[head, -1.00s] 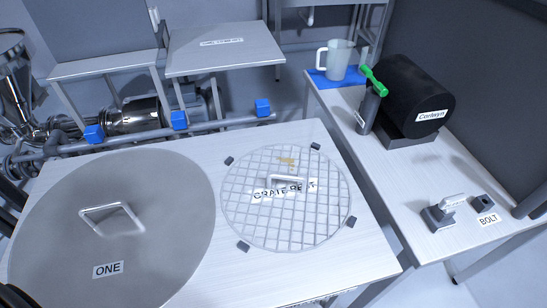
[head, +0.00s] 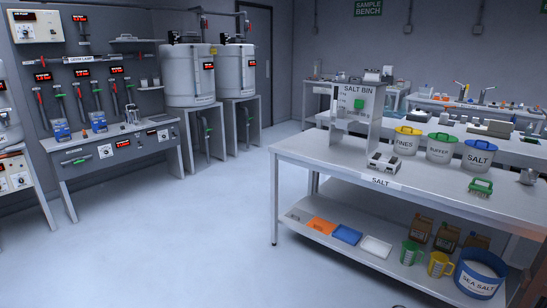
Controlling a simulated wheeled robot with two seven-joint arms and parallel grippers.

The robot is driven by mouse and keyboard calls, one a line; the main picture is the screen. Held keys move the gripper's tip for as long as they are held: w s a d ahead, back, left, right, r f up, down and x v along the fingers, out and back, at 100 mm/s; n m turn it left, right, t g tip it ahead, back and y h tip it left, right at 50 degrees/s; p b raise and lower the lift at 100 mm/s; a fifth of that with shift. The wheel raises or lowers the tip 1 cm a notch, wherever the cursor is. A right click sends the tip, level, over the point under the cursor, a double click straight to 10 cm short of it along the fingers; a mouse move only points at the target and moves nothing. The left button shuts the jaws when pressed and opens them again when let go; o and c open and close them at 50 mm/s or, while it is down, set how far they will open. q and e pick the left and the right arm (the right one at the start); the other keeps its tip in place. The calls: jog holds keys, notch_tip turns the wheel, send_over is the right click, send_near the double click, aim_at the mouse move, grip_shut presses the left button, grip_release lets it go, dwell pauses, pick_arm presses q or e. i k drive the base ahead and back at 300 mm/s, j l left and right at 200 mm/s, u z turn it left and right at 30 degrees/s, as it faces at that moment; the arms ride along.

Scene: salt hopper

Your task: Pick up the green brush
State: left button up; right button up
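A small green brush (head: 481,186) lies on the top of the salt bench (head: 330,158), towards its right end and near the front edge. It seems to rest with pale bristles downward, but it is small in the picture. It stands in front of the blue-rimmed SALT tub (head: 478,157), apart from it. Neither of my grippers is in the head view.
The bench top also bears a SALT BIN stand (head: 355,103), a small grey device (head: 384,162) and a metal scoop or cup (head: 527,177). Jugs and a SEA SALT tub (head: 480,275) stand on the lower shelf. The floor (head: 200,240) to the left is clear.

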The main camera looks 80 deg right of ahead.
aim_at(488, 190)
jog(key=z, duration=2.85)
jog(key=j+z, duration=0.1)
jog(key=z, duration=0.65)
jog(key=k+j+z, duration=0.1)
jog(key=z, duration=0.3)
